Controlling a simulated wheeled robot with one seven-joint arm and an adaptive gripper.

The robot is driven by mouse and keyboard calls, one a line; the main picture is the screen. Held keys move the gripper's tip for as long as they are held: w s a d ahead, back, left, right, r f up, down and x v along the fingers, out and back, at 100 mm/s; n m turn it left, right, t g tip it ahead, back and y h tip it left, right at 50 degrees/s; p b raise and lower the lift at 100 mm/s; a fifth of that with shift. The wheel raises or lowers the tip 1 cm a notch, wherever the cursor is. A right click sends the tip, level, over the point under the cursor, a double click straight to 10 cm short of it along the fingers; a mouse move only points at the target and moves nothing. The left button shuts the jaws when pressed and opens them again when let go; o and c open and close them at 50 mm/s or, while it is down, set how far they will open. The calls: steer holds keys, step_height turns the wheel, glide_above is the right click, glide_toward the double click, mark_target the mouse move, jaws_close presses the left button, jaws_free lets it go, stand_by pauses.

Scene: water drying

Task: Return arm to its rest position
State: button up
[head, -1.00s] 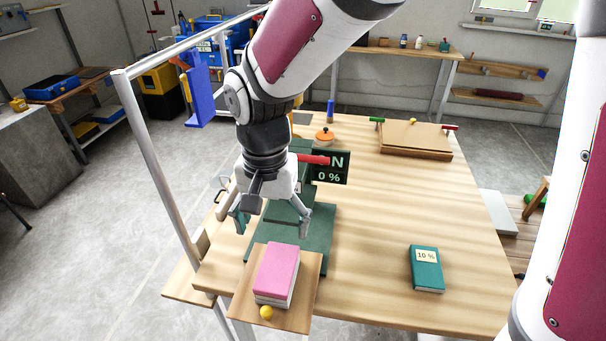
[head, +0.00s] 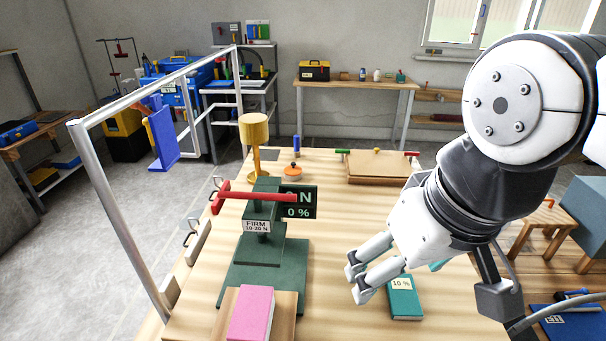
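My arm reaches in from the right in the head view. My gripper (head: 362,276) points down and left over the right half of the workbench (head: 335,235). Its grey fingers look apart and nothing is held between them. The finger pads are partly hidden.
A green press (head: 265,265) with a red handle (head: 255,197), a FIRM label and a 0 % display (head: 298,212) stands left. A pink block (head: 250,315) lies in front. A metal frame (head: 120,215) rises at left. The bench middle is clear.

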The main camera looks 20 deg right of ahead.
steer(key=shift+s+d, duration=0.15)
steer(key=shift+s, duration=0.05)
step_height(320, 180, up, 2)
steer(key=shift+r+t+p, duration=0.2)
steer(key=shift+t+p, duration=0.1)
steer(key=shift+p, duration=0.6)
